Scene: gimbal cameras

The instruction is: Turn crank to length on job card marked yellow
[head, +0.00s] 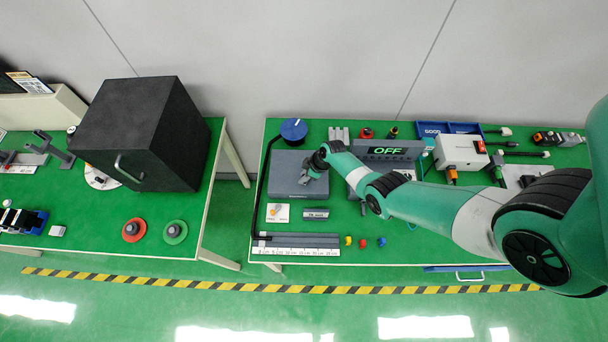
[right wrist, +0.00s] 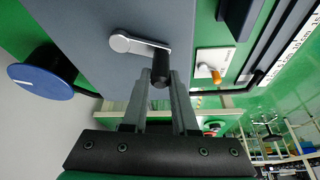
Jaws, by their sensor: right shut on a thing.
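My right gripper (head: 315,168) is over the grey box (head: 285,184) on the right-hand table. In the right wrist view its fingers (right wrist: 162,92) are shut on the black handle (right wrist: 160,68) of the crank. The crank's silver arm (right wrist: 137,45) lies against the grey face and points to the left there. A white card (head: 277,213) with a small orange piece lies in front of the box; it also shows in the right wrist view (right wrist: 213,58), its print too small to read. A white ruler scale (head: 300,251) runs along the table front. My left gripper is out of view.
A blue round dial (head: 293,131) stands behind the box. Yellow (head: 348,240), red (head: 362,243) and blue (head: 382,242) small pieces lie near the front edge. A display reading OFF (head: 387,151) and a white box (head: 460,152) stand to the right.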

